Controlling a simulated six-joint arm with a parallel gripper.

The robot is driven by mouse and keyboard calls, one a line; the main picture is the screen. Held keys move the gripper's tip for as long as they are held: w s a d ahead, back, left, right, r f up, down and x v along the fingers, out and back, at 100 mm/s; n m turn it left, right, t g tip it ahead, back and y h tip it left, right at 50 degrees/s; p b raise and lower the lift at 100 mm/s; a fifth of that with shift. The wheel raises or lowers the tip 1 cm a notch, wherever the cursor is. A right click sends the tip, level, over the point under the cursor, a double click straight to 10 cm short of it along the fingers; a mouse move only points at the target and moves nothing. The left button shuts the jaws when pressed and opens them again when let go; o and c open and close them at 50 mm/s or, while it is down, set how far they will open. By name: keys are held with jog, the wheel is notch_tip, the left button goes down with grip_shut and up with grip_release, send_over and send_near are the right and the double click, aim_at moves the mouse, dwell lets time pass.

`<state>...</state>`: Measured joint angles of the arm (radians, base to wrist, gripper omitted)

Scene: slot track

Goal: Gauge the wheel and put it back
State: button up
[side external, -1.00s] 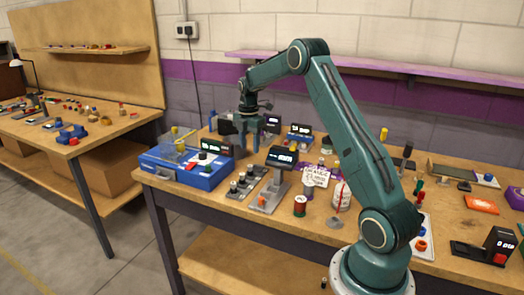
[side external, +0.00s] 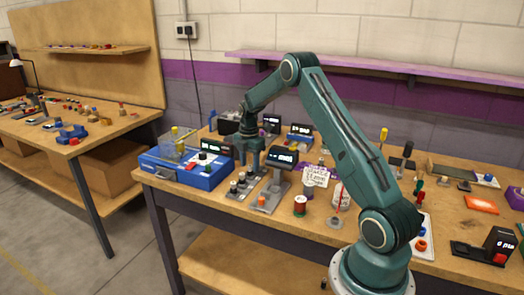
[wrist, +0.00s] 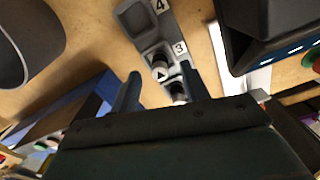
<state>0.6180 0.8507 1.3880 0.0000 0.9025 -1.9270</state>
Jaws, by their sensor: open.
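A grey slot track (side external: 233,194) lies near the front left of the bench and holds several small metal round pieces. In the wrist view the track (wrist: 148,37) shows slots labelled 3 and 4. Slot 4 looks empty, and a metal piece with a triangle mark (wrist: 160,69) sits by label 3. I cannot tell which piece is the wheel. My gripper (side external: 249,164) is open above the far end of the track. Its fingers (wrist: 160,85) stand either side of the track, with a second metal piece (wrist: 178,91) partly hidden behind the right finger.
A gauge with a lit display (side external: 283,156) stands just right of the track. A blue case (side external: 200,178) is close on the left. A dark cup-like object (wrist: 28,45) shows in the wrist view.

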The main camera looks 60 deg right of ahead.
jog(key=shift+f, duration=0.95)
grip_shut()
